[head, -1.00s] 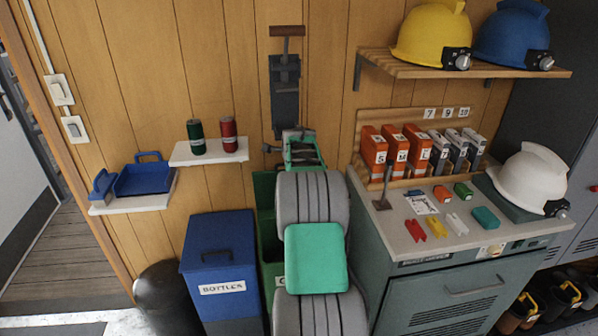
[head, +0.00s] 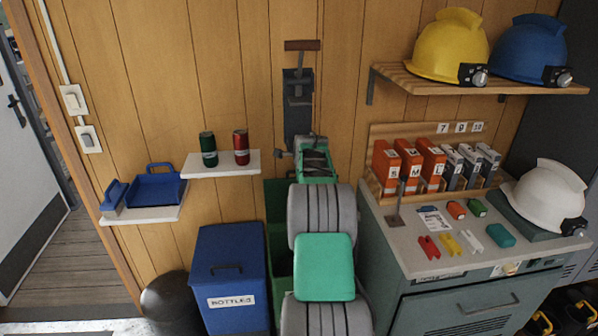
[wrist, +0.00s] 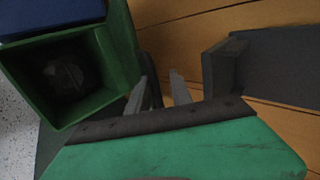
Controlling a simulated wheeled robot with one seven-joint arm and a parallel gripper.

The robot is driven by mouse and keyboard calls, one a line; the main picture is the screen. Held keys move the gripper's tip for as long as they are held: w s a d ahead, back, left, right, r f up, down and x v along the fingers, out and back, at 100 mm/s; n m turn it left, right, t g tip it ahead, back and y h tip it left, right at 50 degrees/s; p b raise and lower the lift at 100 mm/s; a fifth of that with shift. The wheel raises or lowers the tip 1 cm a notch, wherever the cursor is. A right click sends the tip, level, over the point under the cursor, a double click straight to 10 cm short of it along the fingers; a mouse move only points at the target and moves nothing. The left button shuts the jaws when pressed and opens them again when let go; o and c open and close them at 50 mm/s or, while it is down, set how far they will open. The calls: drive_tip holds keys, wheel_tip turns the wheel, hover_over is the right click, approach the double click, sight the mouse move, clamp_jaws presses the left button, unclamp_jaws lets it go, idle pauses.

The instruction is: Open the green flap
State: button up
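The green bin (head: 282,287) stands beside the blue bin, partly hidden behind my arm. Its green flap (head: 277,200) appears raised, standing upright at the wall side. In the wrist view the flap seems to be the green panel (wrist: 122,42) beside the bin's open mouth; the dark inside shows. My gripper (head: 300,146) is beyond the bin, near the wall. In the wrist view its two grey fingers (wrist: 161,78) are apart with wood wall between them and nothing held. They are close to the right of the panel; contact cannot be told.
A blue bin marked BOTTLES (head: 228,270) stands left of the green bin. A grey wall device with a handle (head: 298,100) is above my gripper. A shelf with two cans (head: 220,168) is at left. A cluttered cabinet (head: 415,245) stands close at right.

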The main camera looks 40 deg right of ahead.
drive_tip(key=shift+s+f, duration=0.2)
drive_tip(key=shift+f, duration=0.05)
drive_tip(key=shift+s+r, duration=0.1)
drive_tip(key=shift+r, duration=0.05)
drive_tip(key=b+v, duration=0.2)
drive_tip(key=v, duration=0.5)
drive_tip(key=shift+a+r, duration=0.2)
drive_tip(key=shift+r, duration=0.2)
